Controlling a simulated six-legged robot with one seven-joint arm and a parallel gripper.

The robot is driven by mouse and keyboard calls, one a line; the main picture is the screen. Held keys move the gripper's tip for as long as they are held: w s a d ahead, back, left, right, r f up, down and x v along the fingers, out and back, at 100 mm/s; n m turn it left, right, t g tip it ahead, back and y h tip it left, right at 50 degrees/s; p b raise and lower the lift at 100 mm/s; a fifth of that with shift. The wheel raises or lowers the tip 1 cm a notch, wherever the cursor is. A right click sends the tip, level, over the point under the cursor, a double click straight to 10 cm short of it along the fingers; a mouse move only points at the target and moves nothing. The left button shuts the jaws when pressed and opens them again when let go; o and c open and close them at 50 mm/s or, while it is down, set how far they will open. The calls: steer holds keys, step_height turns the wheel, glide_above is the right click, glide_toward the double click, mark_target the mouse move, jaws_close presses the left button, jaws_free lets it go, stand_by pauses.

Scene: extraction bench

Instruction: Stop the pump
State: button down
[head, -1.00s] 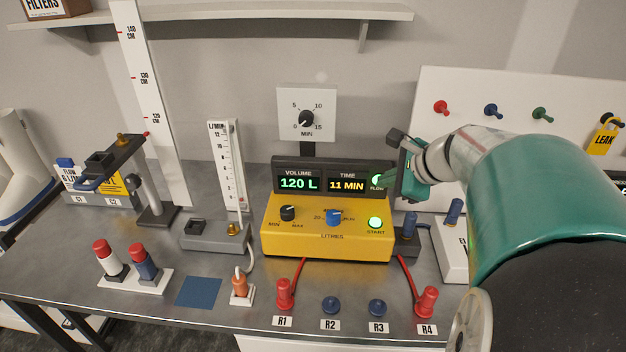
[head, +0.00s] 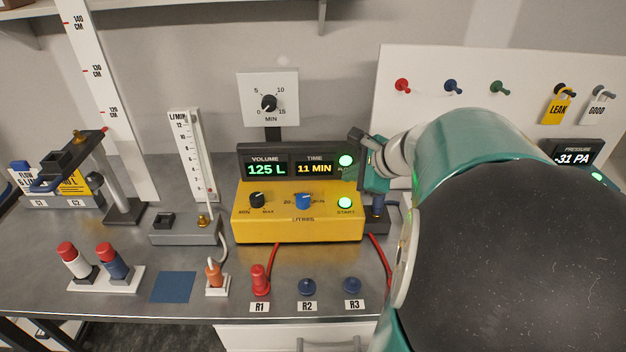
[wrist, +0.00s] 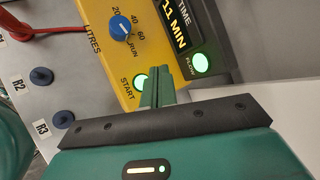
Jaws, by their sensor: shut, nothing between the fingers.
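The yellow pump (head: 245,228) stands on the bench, its displays reading 125 L and 11 MIN. Its START button (head: 344,203) is lit green, also in the wrist view (wrist: 140,82). A green FLOW lamp (head: 346,161) glows above it, also in the wrist view (wrist: 200,62). A black MIN–MAX knob (head: 257,200) and a blue litres knob (head: 303,201), marked 20, 40, 60 and RUN, sit on the front. My gripper (wrist: 157,90) is shut and empty, its fingers pointing towards the pump face close to START; contact cannot be told.
Red plug R1 (head: 260,280) and blue ports R2 (head: 307,287) and R3 (head: 352,285) line the front. A pressure display (head: 577,154) reads -31 PA.

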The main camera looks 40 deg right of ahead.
mark_target(349, 203)
steer(key=shift+f, duration=2.35)
steer(key=shift+f, duration=0.4)
steer(key=shift+f, duration=0.4)
stand_by(0.7)
stand_by(0.3)
steer(key=shift+r, duration=0.85)
steer(key=shift+r, duration=2.5)
